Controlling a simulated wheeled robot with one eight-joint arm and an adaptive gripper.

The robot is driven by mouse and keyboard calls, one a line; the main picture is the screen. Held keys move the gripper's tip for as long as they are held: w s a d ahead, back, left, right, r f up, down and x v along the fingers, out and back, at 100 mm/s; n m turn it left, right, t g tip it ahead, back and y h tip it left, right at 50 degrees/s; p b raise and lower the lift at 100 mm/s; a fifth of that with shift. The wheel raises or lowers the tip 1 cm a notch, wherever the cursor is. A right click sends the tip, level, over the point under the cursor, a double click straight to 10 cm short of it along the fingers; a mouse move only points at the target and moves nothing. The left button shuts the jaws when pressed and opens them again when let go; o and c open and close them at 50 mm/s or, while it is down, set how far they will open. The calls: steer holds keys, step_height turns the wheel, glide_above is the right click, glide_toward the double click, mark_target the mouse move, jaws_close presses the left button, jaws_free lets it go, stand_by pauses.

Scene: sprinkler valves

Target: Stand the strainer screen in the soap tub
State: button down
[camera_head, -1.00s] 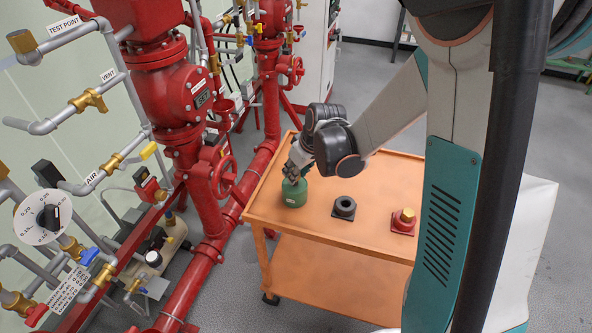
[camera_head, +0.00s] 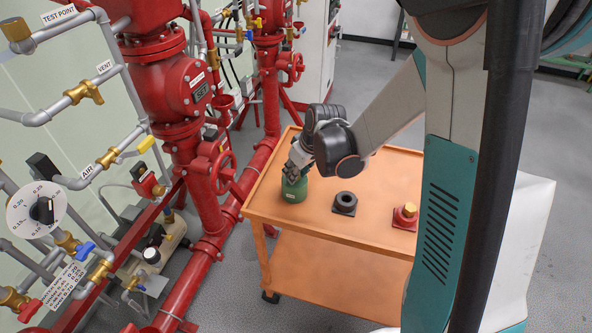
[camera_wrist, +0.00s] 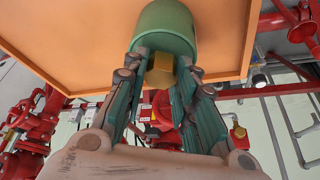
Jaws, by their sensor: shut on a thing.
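The soap tub is a green round tub (camera_head: 289,192) with a small label, standing at the left part of the orange cart top. In the wrist view the green tub (camera_wrist: 165,22) is at the top centre, just beyond my fingertips. My gripper (camera_head: 293,171) points down over the tub. In the wrist view its two fingers (camera_wrist: 161,62) are shut on a brass-yellow piece, which appears to be the strainer screen (camera_wrist: 161,76). The piece lines up with the tub's opening. I cannot tell whether its far end is inside the tub, because the fingers and tub hide it.
On the orange cart (camera_head: 325,225), a dark square-based ring (camera_head: 344,203) and a red block with a brass top (camera_head: 405,215) stand right of the tub. Red pipes and valves (camera_head: 210,165) run close along the cart's left side. Grey floor is open behind the cart.

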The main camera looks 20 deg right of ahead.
steer(key=c, duration=1.2)
jaws_free()
steer(key=shift+r, duration=0.1)
steer(key=shift+p+v, duration=2.7)
steer(key=shift+v, duration=1.25)
steer(key=s+r+m+t, duration=0.1)
steer(key=s+r, duration=0.4)
steer(key=s, duration=0.1)
steer(key=s+a+r+m+t+h, duration=0.1)
steer(key=s+r+m, duration=0.1)
steer(key=s+r, duration=0.3)
steer(key=s+r+m+t, duration=0.1)
steer(key=s+r, duration=0.4)
steer(key=s, duration=0.3)
steer(key=shift+s+a+r+m+h+b, duration=0.15)
steer(key=shift+s+a+m+h+b, duration=0.05)
steer(key=shift+s+m+h+b, duration=0.2)
